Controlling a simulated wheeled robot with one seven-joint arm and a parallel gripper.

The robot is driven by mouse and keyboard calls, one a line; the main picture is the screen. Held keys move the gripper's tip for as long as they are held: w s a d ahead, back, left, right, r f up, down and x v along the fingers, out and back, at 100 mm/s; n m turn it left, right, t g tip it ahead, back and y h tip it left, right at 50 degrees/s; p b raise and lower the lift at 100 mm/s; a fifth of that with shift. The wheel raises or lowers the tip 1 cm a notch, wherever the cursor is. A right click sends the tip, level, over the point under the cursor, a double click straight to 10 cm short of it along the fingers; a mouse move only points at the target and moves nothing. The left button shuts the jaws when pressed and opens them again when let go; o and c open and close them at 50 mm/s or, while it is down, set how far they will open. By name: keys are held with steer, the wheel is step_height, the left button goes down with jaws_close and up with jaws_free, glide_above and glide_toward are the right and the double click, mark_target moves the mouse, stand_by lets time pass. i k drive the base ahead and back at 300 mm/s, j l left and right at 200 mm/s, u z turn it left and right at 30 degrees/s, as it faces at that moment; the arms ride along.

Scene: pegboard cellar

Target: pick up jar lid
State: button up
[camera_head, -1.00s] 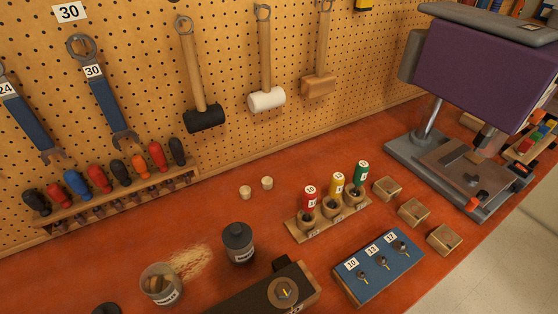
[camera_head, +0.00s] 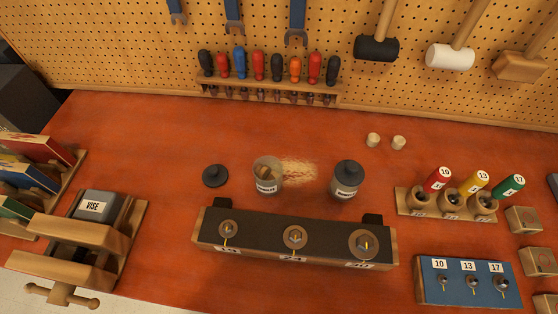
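A dark round jar lid (camera_head: 215,175) with a small knob lies flat on the red-orange bench, left of an open glass jar (camera_head: 267,177). The open jar has a white label and holds tan pieces. A second jar (camera_head: 346,179) stands to its right with a dark lid (camera_head: 348,168) on it. My gripper does not show in this view.
A dark-topped wooden rack (camera_head: 293,230) with round fittings stands in front of the jars. A wooden vise (camera_head: 85,240) is at left. Sawdust (camera_head: 299,173) lies between the jars. A screwdriver rack (camera_head: 268,88) is behind. Bare bench (camera_head: 130,140) lies left of the lid.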

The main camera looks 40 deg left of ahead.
mark_target(214, 176)
steer(key=u, duration=1.4)
steer(key=j, duration=0.55)
